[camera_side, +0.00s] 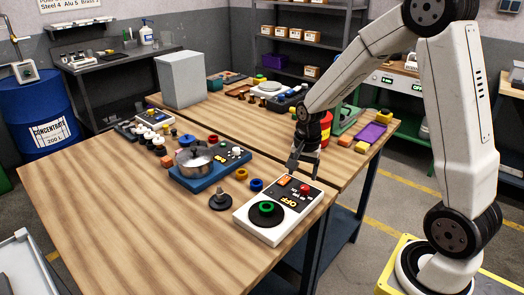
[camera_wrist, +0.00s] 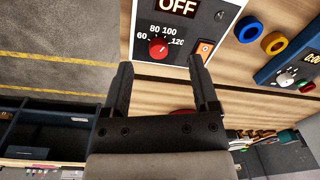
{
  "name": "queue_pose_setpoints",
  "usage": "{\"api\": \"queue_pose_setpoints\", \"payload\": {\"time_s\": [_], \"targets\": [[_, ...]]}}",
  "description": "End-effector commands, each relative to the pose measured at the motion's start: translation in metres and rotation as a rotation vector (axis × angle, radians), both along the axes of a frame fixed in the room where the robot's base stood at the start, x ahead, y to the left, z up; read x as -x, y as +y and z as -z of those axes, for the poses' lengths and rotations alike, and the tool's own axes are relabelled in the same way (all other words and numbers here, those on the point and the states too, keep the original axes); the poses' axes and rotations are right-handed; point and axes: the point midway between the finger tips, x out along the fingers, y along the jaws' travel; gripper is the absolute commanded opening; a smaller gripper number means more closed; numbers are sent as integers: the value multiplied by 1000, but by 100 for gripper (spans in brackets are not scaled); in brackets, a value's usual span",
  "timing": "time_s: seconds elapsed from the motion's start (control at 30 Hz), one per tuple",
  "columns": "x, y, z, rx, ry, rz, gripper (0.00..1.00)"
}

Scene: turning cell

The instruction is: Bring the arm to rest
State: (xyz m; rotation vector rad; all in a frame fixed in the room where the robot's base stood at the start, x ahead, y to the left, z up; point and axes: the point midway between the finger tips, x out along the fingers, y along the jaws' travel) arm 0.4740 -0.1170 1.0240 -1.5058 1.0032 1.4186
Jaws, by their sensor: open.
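My gripper (camera_side: 303,163) is at the end of my white arm, above the right part of the wooden table (camera_side: 100,205). In the wrist view its two black fingers (camera_wrist: 161,82) are spread apart with nothing between them. The fingertips are near the edge of a white-framed device (camera_side: 272,213) with a black panel marked OFF, a red dial (camera_wrist: 158,48) and an orange switch (camera_wrist: 205,47). In the side view the device also has a black knob with a green ring. I cannot tell whether the fingers touch it.
A blue device with a silver drum (camera_side: 196,157), a dark stand (camera_side: 220,201) and coloured rings stand left of the gripper. A grey box (camera_side: 181,79) is at the back. A red cylinder (camera_side: 326,125) is close behind the gripper. The table's left front is clear.

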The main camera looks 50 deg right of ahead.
Motion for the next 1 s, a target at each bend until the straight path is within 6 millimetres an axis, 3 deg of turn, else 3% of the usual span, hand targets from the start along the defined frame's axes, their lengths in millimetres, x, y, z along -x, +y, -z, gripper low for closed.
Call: {"api": "queue_pose_setpoints", "payload": {"time_s": [0.3,0.6,0.8,1.0], "targets": [[34,66,-9,61,-76,-590,77],[71,107,-10,132,-134,-1068,77],[81,116,-9,155,-150,-1197,77],[82,117,-9,157,-151,-1210,77]]}}
